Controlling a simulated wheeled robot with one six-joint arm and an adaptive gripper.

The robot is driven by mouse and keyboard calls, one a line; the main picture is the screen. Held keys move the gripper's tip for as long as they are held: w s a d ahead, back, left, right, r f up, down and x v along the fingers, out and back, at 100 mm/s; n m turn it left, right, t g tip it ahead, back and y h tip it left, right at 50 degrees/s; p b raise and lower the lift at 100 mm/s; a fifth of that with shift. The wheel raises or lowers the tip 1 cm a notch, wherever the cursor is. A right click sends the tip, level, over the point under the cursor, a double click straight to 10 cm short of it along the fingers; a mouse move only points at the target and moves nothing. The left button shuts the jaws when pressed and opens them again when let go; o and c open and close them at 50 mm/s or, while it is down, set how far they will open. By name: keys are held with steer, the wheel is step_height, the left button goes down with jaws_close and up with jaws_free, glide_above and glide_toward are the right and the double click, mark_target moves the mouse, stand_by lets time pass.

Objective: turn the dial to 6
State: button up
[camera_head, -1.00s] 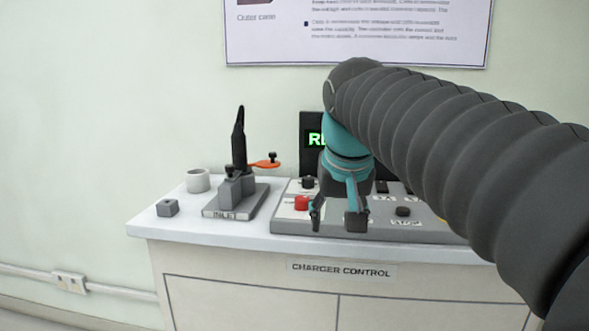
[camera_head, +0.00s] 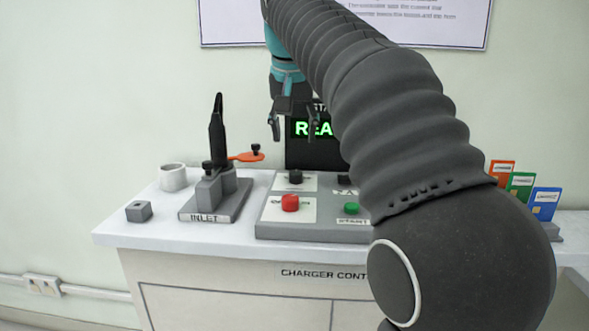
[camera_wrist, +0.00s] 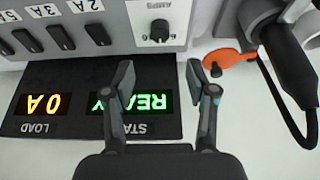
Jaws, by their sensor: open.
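The dial (camera_head: 296,177) is a small black knob on a white plate at the back left of the grey control panel (camera_head: 275,225). My gripper (camera_head: 293,130) is open and empty, fingers pointing down, above the panel's back edge and in front of the display. In the wrist view the dial lies ahead of the gap between the two fingertips (camera_wrist: 158,78), apart from them.
The black display (camera_wrist: 60,125) reads READY and 0A. A red button (camera_head: 290,203) and a green button (camera_head: 351,208) sit on the panel. The inlet stand (camera_head: 225,200) with a black plug (camera_head: 217,135) and orange flap (camera_head: 247,156) stands left. My arm hides the panel's right side.

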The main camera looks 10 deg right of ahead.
mark_target(296, 172)
steer(key=x, duration=1)
steer(key=shift+f, duration=0.3)
jaws_close()
